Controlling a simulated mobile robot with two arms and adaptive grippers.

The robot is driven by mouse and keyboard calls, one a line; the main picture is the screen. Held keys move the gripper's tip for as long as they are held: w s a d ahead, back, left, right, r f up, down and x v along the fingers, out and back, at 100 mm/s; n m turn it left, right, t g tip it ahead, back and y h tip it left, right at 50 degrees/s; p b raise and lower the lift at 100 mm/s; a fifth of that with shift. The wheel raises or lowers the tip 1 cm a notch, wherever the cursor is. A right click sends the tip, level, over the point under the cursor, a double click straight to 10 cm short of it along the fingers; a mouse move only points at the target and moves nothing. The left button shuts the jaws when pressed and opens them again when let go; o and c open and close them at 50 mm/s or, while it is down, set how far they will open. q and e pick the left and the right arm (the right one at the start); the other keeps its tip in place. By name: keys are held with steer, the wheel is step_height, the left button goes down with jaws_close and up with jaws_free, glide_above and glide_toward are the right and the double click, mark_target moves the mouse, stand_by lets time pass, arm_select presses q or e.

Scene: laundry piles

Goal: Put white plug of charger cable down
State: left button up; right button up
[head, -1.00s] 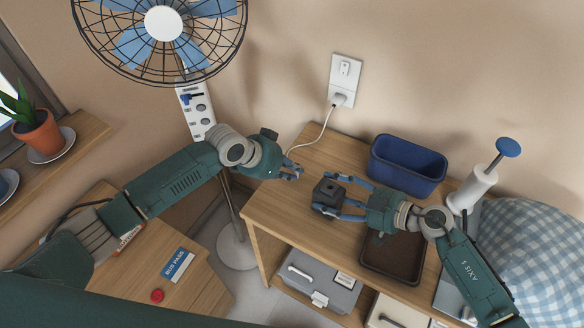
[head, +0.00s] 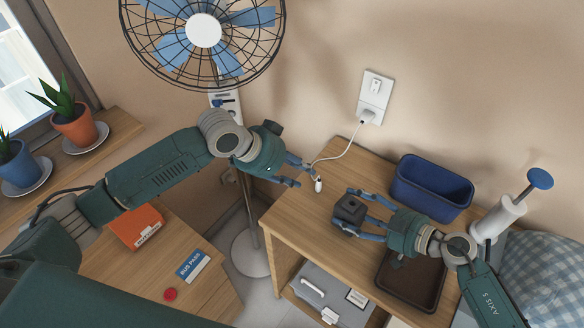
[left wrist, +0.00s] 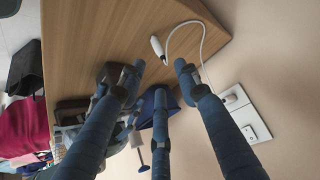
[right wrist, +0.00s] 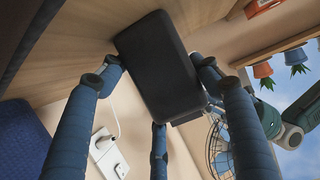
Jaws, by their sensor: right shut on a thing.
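The white plug (head: 318,185) of the charger cable lies on the wooden table top near its left end; it also shows in the left wrist view (left wrist: 157,45). Its white cable (head: 345,152) runs to the wall outlet (head: 373,97). My left gripper (head: 305,174) is open and empty, its fingers just beside the plug and apart from it. My right gripper (head: 366,212) is shut on a dark box-shaped block (head: 349,210), which also fills the middle of the right wrist view (right wrist: 160,65).
A blue bin (head: 432,188) stands at the back of the table, with a dark brown tray (head: 412,279) in front of it. A fan (head: 203,32) stands behind my left arm. The table's left end is mostly clear.

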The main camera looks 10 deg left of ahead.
arm_select(q)
steer(key=shift+v, duration=1.5)
arm_select(e)
steer(key=o, duration=1.5)
steer(key=shift+c, duration=0.2)
